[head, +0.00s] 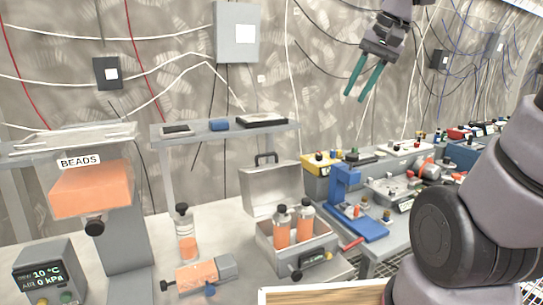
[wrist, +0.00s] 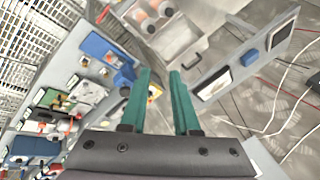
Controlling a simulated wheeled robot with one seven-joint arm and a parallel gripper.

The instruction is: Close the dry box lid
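The dry box (head: 297,250) is a grey case on the bench with its lid (head: 272,188) raised and a dark handle on the lid's top edge. Two bottles with orange contents and dark caps (head: 282,229) stand inside it. A small display and a dark knob are on its front. In the wrist view the lid (wrist: 173,38) and the bottles show near the top. My gripper (head: 362,84) is high above and to the right of the box, with its green fingers apart and nothing between them. The fingers (wrist: 160,75) also show in the wrist view.
A shelf (head: 225,130) stands behind and left of the lid. A blue fixture (head: 352,205) and crowded equipment are to the right. Left are a bottle (head: 186,235), an orange syringe-like device (head: 200,273) and a BEADS hopper (head: 92,188). The air around my gripper is clear.

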